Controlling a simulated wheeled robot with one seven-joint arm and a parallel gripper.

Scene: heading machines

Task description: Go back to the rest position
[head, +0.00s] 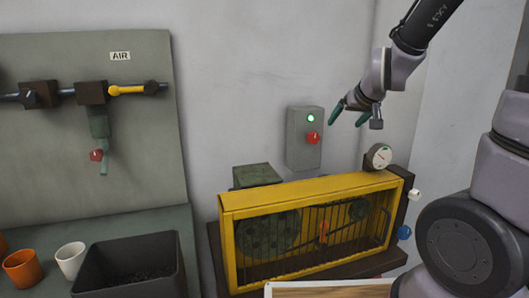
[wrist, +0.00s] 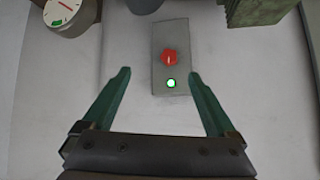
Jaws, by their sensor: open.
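My gripper (head: 350,115) is open and empty, raised in the air near the wall at the right in the head view. In the wrist view its two green fingers (wrist: 160,88) are spread apart. A grey control box (head: 297,152) with a red knob (head: 313,138) and a lit green lamp (head: 310,118) is on the wall, left of the gripper in the head view. In the wrist view the box (wrist: 160,82) appears between and beyond the fingers, with the red knob (wrist: 169,57) and the lamp (wrist: 171,84). I see no contact with it.
A yellow guarded machine (head: 310,200) stands below the gripper, with a round gauge (head: 379,156) on its right end. At left are a panel with an AIR label (head: 120,56), a dark bin (head: 128,250), an orange cup (head: 22,268) and a white cup (head: 71,260).

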